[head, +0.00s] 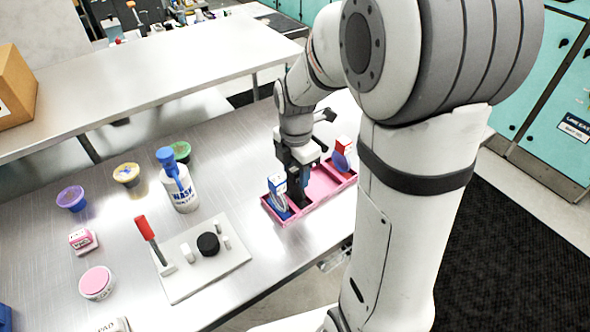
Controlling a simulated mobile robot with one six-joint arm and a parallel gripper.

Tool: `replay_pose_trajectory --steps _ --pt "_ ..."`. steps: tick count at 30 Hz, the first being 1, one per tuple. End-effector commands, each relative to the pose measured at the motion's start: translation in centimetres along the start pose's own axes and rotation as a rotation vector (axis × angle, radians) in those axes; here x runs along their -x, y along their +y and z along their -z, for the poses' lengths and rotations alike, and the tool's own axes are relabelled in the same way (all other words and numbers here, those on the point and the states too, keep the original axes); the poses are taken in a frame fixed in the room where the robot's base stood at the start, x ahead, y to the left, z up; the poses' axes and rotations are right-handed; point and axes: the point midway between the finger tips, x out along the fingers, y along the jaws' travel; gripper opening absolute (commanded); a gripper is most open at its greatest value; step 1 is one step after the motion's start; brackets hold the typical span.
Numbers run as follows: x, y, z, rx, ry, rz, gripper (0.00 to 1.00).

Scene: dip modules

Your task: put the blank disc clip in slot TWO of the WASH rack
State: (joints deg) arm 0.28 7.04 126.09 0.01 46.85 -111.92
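A pink rack (322,204) with compartments lies on the steel table under my arm. I cannot read slot labels or the name WASH on it. A clip with a blue-and-white top (277,186) stands at the rack's left end. A clip with a red-and-white top and a blue disc (341,158) stands at its right end. I cannot tell which clip, if either, is the blank one. My gripper (299,192) points down at the rack, close to the right of the blue-and-white clip. Its fingertips are small and dark, and whether it holds anything is unclear.
A white bottle marked WASH (180,190) with a blue top stands left of the rack. A light board (198,283) carries a red-handled lever (148,232) and a black knob (208,244). Several small cups and pads stand further left. A raised shelf (150,75) runs behind.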

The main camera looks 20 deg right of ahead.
Motion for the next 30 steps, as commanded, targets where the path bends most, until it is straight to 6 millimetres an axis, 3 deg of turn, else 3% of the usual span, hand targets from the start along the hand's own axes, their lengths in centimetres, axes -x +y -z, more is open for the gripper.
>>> replay_pose_trajectory --steps 13,24,30 --pt "0.8 0.0 -0.1 -0.001 -0.001 -0.002 0.54" --pt "8.3 0.1 -0.1 -0.002 -0.002 -0.005 0.54" --pt "11.3 0.0 -0.1 -0.002 -0.001 -0.003 0.54"
